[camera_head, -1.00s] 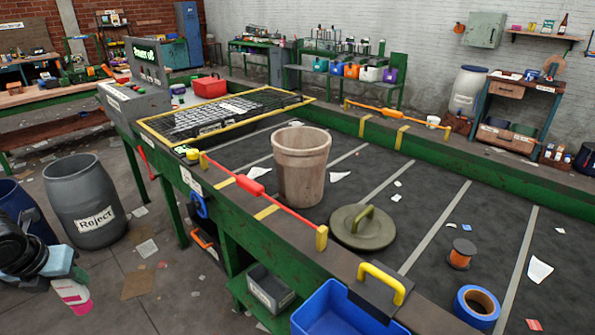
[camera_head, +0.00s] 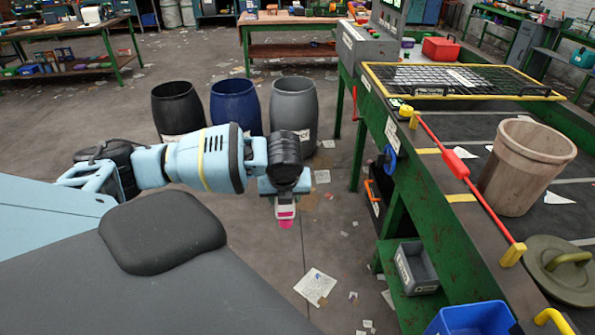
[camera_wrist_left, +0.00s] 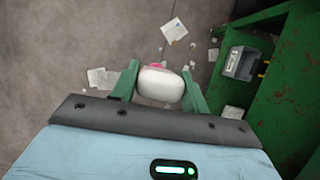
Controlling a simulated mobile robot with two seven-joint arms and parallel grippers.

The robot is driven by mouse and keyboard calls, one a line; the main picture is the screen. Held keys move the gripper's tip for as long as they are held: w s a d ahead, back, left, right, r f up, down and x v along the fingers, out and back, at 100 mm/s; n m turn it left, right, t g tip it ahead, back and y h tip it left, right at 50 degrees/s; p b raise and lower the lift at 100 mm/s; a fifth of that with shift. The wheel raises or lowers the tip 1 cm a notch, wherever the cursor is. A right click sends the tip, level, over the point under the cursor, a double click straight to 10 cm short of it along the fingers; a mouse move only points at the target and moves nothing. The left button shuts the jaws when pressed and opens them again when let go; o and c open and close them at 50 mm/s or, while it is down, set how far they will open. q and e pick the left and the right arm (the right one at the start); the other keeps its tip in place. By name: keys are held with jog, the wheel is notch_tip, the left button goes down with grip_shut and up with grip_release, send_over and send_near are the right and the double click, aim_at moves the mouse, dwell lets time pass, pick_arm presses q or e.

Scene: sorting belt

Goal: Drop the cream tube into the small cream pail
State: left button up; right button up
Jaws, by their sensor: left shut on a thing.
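My left gripper (camera_head: 284,196) points down over the floor, left of the belt frame. It is shut on the cream tube (camera_head: 286,211), a pale tube with a pink end hanging lowest. In the left wrist view the tube (camera_wrist_left: 161,87) sits between the two green fingers, its pink end away from the palm. A beige, open-topped pail (camera_head: 523,165) stands upright on the belt at the right, well apart from the gripper. I cannot see its inside bottom or tell its exact size. My right gripper is out of view.
A red-and-yellow bar (camera_head: 456,165) runs along the belt's green edge, between gripper and pail. A dark green lid (camera_head: 562,272) lies by the pail. A grey bin (camera_head: 416,268) sits on a lower shelf, a blue bin (camera_head: 470,320) nearer. Black, blue (camera_head: 236,105) and grey barrels stand behind.

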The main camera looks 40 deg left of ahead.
pick_arm(q)
jog(key=s+d+f+n+g+h, duration=0.1)
jog(key=s+d+f+n+g, duration=0.2)
jog(key=d+n, duration=0.7)
jog(key=s+d+f+n+g+h, duration=0.2)
jog(key=s+d+f+n+g, duration=0.2)
jog(key=d+n, duration=0.6)
jog(key=s+f+n, duration=0.2)
jog(key=s+n, duration=0.1)
jog(key=n, duration=0.3)
jog(key=shift+f+n+g, duration=0.15)
jog(key=shift+n+g, duration=0.15)
